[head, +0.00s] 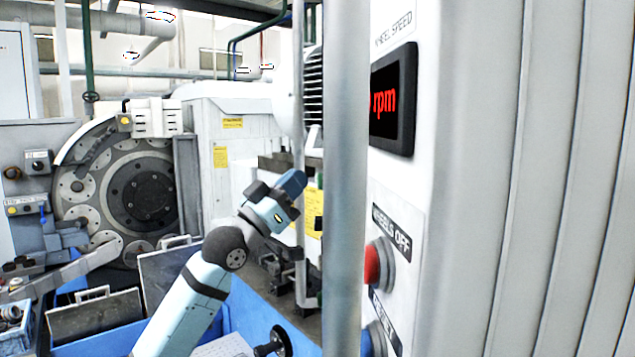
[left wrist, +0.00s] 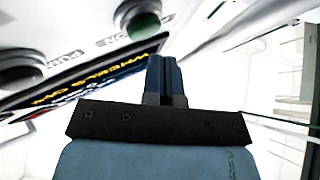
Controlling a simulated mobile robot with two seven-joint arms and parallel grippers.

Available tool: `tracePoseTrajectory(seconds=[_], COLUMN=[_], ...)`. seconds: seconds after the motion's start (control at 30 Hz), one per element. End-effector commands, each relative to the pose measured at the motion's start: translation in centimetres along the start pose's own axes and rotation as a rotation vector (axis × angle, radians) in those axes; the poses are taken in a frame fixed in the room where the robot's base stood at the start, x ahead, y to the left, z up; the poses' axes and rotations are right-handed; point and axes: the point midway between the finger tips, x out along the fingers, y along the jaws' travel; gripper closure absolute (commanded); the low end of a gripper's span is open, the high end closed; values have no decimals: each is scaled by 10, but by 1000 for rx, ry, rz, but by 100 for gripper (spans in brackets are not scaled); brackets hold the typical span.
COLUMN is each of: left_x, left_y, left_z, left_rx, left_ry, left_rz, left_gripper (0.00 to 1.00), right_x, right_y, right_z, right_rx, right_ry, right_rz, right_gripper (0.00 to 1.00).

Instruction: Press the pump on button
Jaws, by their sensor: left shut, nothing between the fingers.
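A green button (left wrist: 143,25) sits on a pale panel at the top of the left wrist view. Lettering that seems to read "PUMP ON" (left wrist: 90,48) runs beside it, partly blurred and tilted. My left gripper (left wrist: 163,62) is shut and empty, its fingertips showing just below the green button in that view. I cannot tell how wide the gap is, but no contact shows. In the head view the left gripper (head: 290,187) is beyond a grey vertical post. The pump on button cannot be made out in the head view. My right gripper is not in view.
A red button (head: 378,266) under a "WHEELS OFF" label and a blue button (head: 377,338) are on the panel at right. A grey post (head: 345,170) stands in front of it. A dark button (left wrist: 20,70) is at left in the wrist view. A blue bin (head: 255,310) lies below.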

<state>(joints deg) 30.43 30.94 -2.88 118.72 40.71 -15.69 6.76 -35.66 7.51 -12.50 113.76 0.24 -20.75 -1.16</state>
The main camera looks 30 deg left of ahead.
Motion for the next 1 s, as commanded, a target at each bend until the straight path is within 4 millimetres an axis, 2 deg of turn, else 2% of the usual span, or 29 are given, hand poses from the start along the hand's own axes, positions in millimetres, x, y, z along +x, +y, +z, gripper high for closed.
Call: tracePoseTrajectory(seconds=[1.0], left_x=[5], left_y=[3], left_z=[2], left_rx=[0], left_ry=[1], left_rz=[0], left_gripper=[100], right_x=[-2], right_y=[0], right_z=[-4], right_rx=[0], right_ry=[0], right_rz=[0], right_gripper=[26])
